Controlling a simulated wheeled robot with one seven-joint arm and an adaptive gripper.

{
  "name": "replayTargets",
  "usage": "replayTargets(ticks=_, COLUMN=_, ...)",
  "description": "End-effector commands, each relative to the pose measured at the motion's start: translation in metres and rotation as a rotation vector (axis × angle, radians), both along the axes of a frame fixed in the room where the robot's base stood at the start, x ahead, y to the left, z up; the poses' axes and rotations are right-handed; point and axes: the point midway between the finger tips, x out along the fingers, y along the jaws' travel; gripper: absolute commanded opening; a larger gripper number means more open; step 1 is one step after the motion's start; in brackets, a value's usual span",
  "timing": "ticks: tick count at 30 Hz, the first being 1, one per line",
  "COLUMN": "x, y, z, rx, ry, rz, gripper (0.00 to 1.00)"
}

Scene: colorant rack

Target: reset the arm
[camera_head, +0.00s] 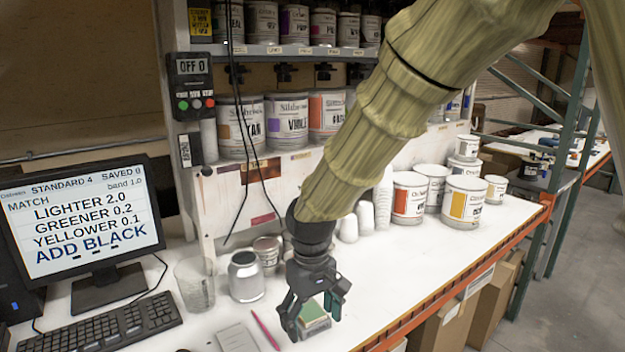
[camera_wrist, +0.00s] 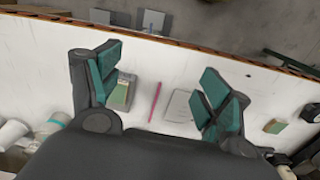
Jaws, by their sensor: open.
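My gripper (camera_head: 318,308) hangs on my arm above the white bench and points down. In the wrist view my gripper (camera_wrist: 160,88) has its two teal-padded fingers wide apart with nothing between them held. Below it lie a small green-topped block (camera_head: 312,316), a pink pencil (camera_head: 265,331) and a pale notepad (camera_head: 238,338). In the wrist view the green-topped block (camera_wrist: 122,92) is beside the left finger, and the pencil (camera_wrist: 155,101) and notepad (camera_wrist: 179,106) lie between the fingers. I cannot tell whether the finger touches the block.
A glass beaker (camera_head: 195,284), a metal can (camera_head: 246,277) and small tins (camera_head: 267,252) stand left of my gripper. A monitor (camera_head: 81,231) and keyboard (camera_head: 97,329) are at left. Paint cans (camera_head: 408,198) stand at the back right. My arm crosses before the rack (camera_head: 262,158). The front right bench (camera_head: 385,290) is clear.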

Motion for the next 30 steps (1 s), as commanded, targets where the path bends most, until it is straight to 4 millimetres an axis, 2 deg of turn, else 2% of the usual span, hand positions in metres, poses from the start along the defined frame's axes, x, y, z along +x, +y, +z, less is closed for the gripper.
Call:
replayTargets(ticks=8, x=-0.002, y=-0.011, z=-0.034, rx=0.029, ry=0.012, rz=-0.033, gripper=0.78)
replayTargets(ticks=17, x=-0.009, y=-0.024, z=-0.089, rx=0.071, ry=0.028, rz=-0.082, gripper=0.78)
replayTargets(ticks=20, x=-0.014, y=-0.031, z=-0.117, rx=0.088, ry=0.035, rz=-0.108, gripper=0.78)
replayTargets(ticks=23, x=-0.025, y=-0.041, z=-0.152, rx=0.108, ry=0.044, rz=-0.146, gripper=0.78)
replayTargets(ticks=30, x=-0.060, y=-0.072, z=-0.237, rx=0.143, ry=0.053, rz=-0.250, gripper=0.78)
